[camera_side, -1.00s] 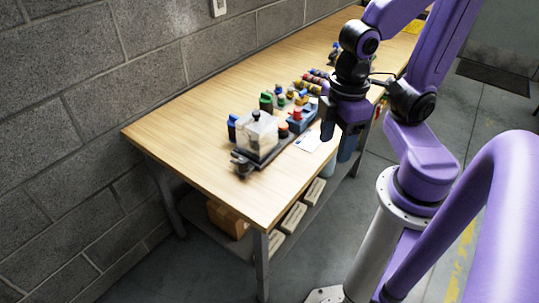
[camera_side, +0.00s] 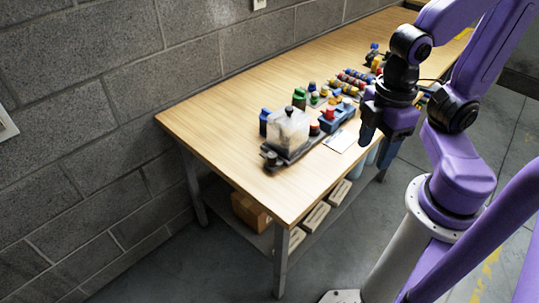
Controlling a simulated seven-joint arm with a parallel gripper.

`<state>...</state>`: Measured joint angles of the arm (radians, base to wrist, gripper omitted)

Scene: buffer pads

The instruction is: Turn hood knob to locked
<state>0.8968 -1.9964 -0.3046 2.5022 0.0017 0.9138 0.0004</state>
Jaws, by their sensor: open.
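The clear hood (camera_side: 288,131) is a see-through box on a dark base (camera_side: 283,156) near the front left part of the table. A small dark knob (camera_side: 289,111) sits on top of the hood. Another small dark knob-like part (camera_side: 270,158) is at the near left end of the base. The picture is too small to tell how either is turned. My gripper (camera_side: 378,150) points down, open and empty, at the table's right edge. It is to the right of the hood and apart from it.
Beside the hood are a blue block (camera_side: 264,122), a green bottle (camera_side: 299,98) and a blue holder (camera_side: 335,117) with a red top. A white card (camera_side: 341,140) lies near my gripper. Several small coloured parts stand farther back. The wooden table (camera_side: 210,118) is clear at left.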

